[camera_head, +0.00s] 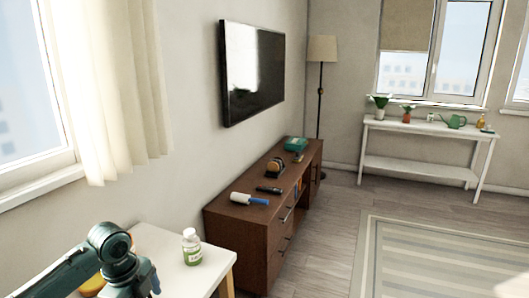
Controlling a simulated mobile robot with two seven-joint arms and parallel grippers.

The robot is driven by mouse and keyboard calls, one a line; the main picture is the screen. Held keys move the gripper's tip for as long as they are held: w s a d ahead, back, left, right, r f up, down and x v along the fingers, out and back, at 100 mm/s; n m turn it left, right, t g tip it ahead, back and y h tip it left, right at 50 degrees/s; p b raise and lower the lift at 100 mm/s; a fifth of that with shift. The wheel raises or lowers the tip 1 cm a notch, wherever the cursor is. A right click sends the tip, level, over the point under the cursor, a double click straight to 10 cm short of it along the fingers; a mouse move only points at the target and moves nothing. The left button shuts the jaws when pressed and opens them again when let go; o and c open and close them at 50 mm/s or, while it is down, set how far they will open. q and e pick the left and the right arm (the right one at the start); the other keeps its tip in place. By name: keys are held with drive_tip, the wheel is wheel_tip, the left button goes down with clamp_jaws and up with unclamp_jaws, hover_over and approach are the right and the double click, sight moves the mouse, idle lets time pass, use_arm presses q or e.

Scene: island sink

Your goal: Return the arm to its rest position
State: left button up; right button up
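My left arm enters from the lower left corner of the head view. Its dark, bent links hang over the near white table (207,272). The fingers of my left gripper do not show in the frame. No part of my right arm or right gripper is in view. A small bottle (191,247) with a white cap and green label stands upright on the white table, right of my arm and apart from it. A yellow object (94,284) is partly hidden behind my arm.
A brown cabinet (238,226) stands along the wall, bearing a blue-and-white roller (249,199) and other small items. A television (252,73) hangs above. A white console table (420,128) with plants stands under the far window. The striped rug (430,255) is clear.

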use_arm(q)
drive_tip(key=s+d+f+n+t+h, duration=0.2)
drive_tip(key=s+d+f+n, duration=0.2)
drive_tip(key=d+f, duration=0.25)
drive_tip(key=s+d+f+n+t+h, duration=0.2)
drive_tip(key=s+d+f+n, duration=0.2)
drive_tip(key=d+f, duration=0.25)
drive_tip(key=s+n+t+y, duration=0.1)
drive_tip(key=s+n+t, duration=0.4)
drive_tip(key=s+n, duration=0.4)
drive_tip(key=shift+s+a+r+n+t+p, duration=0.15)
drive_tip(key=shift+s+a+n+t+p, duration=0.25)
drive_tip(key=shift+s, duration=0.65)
